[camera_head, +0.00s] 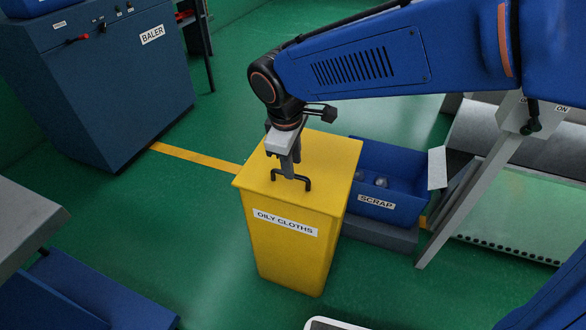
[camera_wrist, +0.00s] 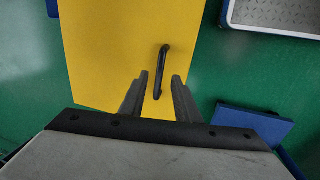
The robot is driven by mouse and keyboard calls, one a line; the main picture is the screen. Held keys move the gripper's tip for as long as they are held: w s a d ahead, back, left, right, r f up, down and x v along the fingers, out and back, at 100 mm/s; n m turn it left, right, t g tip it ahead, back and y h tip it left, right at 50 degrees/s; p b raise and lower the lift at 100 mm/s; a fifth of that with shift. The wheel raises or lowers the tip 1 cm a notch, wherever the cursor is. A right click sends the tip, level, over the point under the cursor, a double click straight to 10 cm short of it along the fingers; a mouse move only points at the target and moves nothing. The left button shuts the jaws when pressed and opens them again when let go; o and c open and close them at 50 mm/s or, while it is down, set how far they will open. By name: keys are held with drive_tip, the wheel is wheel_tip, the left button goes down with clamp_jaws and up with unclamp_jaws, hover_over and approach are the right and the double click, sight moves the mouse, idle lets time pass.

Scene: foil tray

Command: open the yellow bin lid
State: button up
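The yellow bin (camera_head: 285,245) stands upright on the green floor with a label reading OILY CLOTHS. Its flat yellow lid (camera_head: 325,152) is closed. A black bar handle (camera_head: 303,181) rises from the lid near its front edge. My gripper (camera_head: 288,176) points down over the lid, close to the handle. In the wrist view my gripper (camera_wrist: 161,80) is open, with its two fingers apart. The handle (camera_wrist: 162,68) shows between and just beyond the fingertips. I cannot tell whether the fingers touch the lid (camera_wrist: 110,45).
A blue SCRAP box (camera_head: 385,205) with grey lumps stands right of the bin. A blue baler (camera_head: 100,80) is at the back left. A grey sloping frame (camera_head: 485,180) stands at the right. Green floor (camera_head: 190,215) is clear left of the bin.

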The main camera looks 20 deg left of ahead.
drive_tip(key=shift+w+f, duration=0.15)
drive_tip(key=shift+f, duration=0.65)
drive_tip(key=shift+w+f, duration=0.15)
drive_tip(key=shift+f, duration=0.65)
clamp_jaws()
